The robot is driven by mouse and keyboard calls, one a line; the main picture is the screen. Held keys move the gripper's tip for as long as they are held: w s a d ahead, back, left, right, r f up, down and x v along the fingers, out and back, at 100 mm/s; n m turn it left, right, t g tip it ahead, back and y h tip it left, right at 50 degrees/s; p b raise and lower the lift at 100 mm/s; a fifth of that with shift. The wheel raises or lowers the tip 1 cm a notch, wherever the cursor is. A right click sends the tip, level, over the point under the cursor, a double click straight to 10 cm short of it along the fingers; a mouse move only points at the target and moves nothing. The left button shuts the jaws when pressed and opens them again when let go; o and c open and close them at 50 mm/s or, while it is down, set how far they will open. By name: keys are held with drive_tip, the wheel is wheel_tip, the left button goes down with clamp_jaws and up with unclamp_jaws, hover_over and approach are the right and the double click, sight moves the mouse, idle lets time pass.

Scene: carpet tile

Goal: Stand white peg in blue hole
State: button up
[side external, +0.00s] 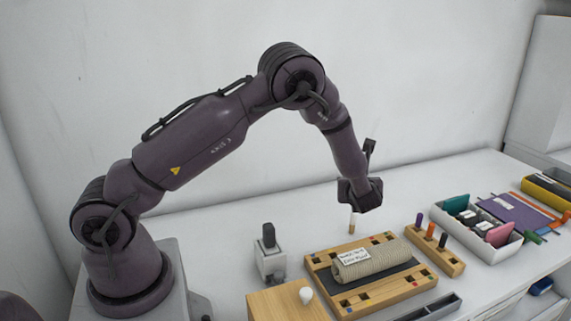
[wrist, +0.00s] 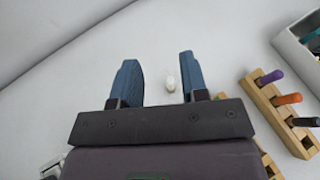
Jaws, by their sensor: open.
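The white peg (wrist: 170,84) shows in the wrist view between the two blue fingers, nearer the right one, with pale table around it. A small white and tan upright piece (side external: 353,222), likely the same peg, shows below my gripper in the side view, behind the wooden board. My gripper (wrist: 158,62) is open, with clear gaps to the peg; in the side view the gripper (side external: 360,194) is above it. The wooden board (side external: 318,264) has dark square holes and small coloured marks. A blue mark (side external: 348,308) seems to lie at its front left; the hole there is too small to make out well.
A beige ribbed roll (side external: 378,261) with a label lies across the board. A wooden rack (side external: 447,263) holds several coloured pegs to its right. A white-knobbed wooden box (side external: 278,305), a grey toggle device (side external: 270,262) and a white divided tray (side external: 490,252) stand nearby.

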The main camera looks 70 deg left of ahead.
drive_tip(key=s+d+r+n+g+h, duration=0.1)
drive_tip(key=s+d+r+n+h, duration=0.2)
drive_tip(key=s+r+n, duration=0.6)
drive_tip(key=s+d+r+n+g+h, duration=0.2)
drive_tip(key=s+d+r+n+h, duration=0.1)
drive_tip(key=s+r+n, duration=0.6)
drive_tip(key=s+d, duration=0.1)
drive_tip(key=s, duration=0.2)
drive_tip(key=shift+r+h, duration=0.4)
drive_tip(key=shift+o, duration=0.4)
drive_tip(key=s+d+r+n+t+h, duration=0.2)
drive_tip(key=s+d+n+h, duration=0.3)
drive_tip(key=s+d, duration=0.3)
drive_tip(key=shift+s, duration=0.5)
